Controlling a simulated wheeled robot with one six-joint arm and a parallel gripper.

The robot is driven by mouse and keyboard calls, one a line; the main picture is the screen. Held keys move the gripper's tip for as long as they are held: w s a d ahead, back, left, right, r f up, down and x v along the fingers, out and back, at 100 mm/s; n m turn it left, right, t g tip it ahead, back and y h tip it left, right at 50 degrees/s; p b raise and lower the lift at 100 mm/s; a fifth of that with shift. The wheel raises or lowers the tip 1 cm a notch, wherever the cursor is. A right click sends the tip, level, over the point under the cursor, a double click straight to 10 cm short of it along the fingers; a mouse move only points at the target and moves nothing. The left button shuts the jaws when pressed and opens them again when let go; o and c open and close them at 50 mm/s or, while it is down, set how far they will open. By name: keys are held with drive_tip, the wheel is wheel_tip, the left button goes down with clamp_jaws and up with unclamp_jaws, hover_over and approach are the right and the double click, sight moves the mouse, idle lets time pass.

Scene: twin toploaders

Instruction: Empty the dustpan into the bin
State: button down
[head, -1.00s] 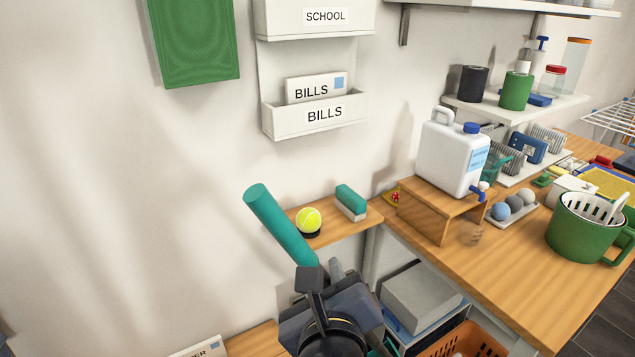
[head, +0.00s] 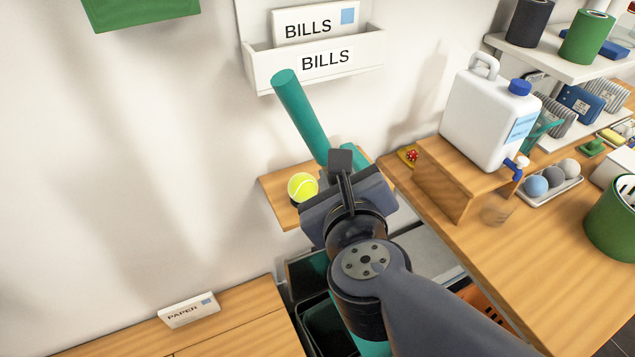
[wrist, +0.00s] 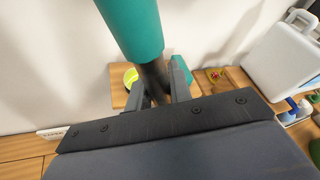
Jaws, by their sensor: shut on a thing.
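My gripper (head: 340,160) is shut on a long teal handle (head: 300,115), which I take to be the dustpan's; its pan is not clearly visible. The handle tilts up and to the left in the head view. In the wrist view my gripper (wrist: 157,88) closes around the dark lower part below the teal grip (wrist: 133,25). Under my arm, a dark green open container (head: 325,325) stands on the floor, partly hidden; it may be the bin. Its contents are not visible.
A tennis ball (head: 302,187) sits on a small wooden shelf (head: 283,212) beside my gripper. A white jug (head: 485,115) on a wooden stand (head: 445,185) is to the right. A PAPER sign (head: 188,310) stands on a wooden top at lower left. The wall is close behind.

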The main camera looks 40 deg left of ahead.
drive_tip(key=shift+w+d+m+g+p, duration=0.6)
drive_tip(key=shift+w+d, duration=2.2)
drive_tip(key=shift+w, duration=2.75)
drive_tip(key=shift+w+d+m+g+p, duration=0.3)
drive_tip(key=shift+w+d+m+p, duration=0.5)
drive_tip(key=shift+w+d, duration=3.35)
drive_tip(key=s+d+p, duration=0.1)
drive_tip(key=s+d, duration=0.2)
drive_tip(key=d, duration=0.7)
drive_tip(key=s+d+r+p, duration=0.1)
drive_tip(key=s+d, duration=0.3)
drive_tip(key=d, duration=0.7)
drive_tip(key=shift+s, duration=0.2)
drive_tip(key=shift+d, duration=0.1)
drive_tip(key=shift+r+p, duration=0.15)
drive_tip(key=shift+p, duration=0.2)
